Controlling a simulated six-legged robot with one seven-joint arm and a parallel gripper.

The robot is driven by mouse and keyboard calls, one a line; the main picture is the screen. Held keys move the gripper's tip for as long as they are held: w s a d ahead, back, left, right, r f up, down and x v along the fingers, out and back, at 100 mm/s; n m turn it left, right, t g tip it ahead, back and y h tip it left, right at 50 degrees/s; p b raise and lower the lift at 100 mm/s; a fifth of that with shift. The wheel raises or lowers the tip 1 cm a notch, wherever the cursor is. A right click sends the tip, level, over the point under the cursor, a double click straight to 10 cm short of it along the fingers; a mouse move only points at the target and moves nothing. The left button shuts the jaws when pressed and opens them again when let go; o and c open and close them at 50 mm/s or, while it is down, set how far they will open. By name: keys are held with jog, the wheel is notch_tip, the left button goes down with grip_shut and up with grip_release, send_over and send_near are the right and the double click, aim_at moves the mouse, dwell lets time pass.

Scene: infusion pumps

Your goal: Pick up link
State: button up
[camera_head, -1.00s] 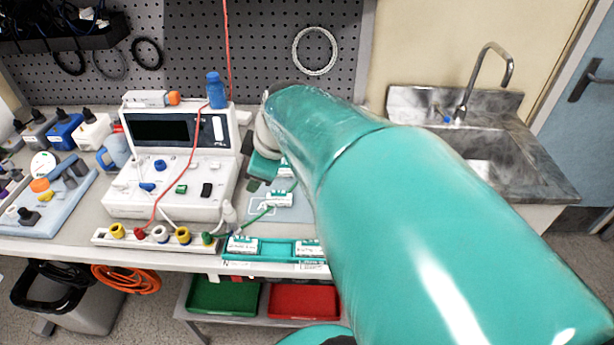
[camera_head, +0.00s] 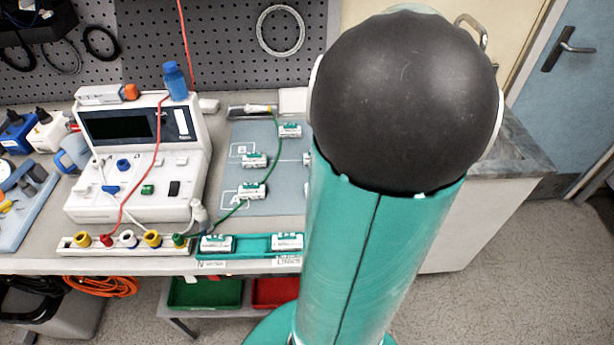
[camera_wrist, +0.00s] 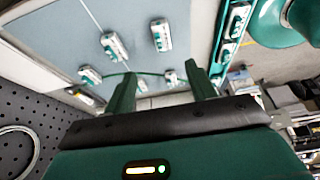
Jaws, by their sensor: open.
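Several small white blocks with green tops are in view, and I cannot tell which one is the link. In the head view two sit in a teal tray (camera_head: 262,246) at the bench's front edge: a left block (camera_head: 215,245) and a right block (camera_head: 287,241). Others lie on the grey mat (camera_head: 280,185), including a front block (camera_head: 251,191), a middle block (camera_head: 254,160) and a back block (camera_head: 290,130). My gripper (camera_wrist: 163,84) is open and empty in the wrist view, its two green fingers apart, with blocks beyond them. My arm hides it in the head view.
A white instrument (camera_head: 140,160) with a dark screen and a blue bottle (camera_head: 175,80) on top stands left of the mat. A row of coloured sockets (camera_head: 125,241) lies in front of it. A green cable (camera_head: 232,212) crosses the mat. Green and red bins (camera_head: 205,292) sit below.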

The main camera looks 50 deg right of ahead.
jog(key=x, duration=1.3)
jog(key=shift+a+f, duration=0.3)
jog(key=shift+a, duration=0.1)
jog(key=shift+s, duration=0.1)
jog(key=shift+c, duration=0.3)
jog(key=c, duration=1)
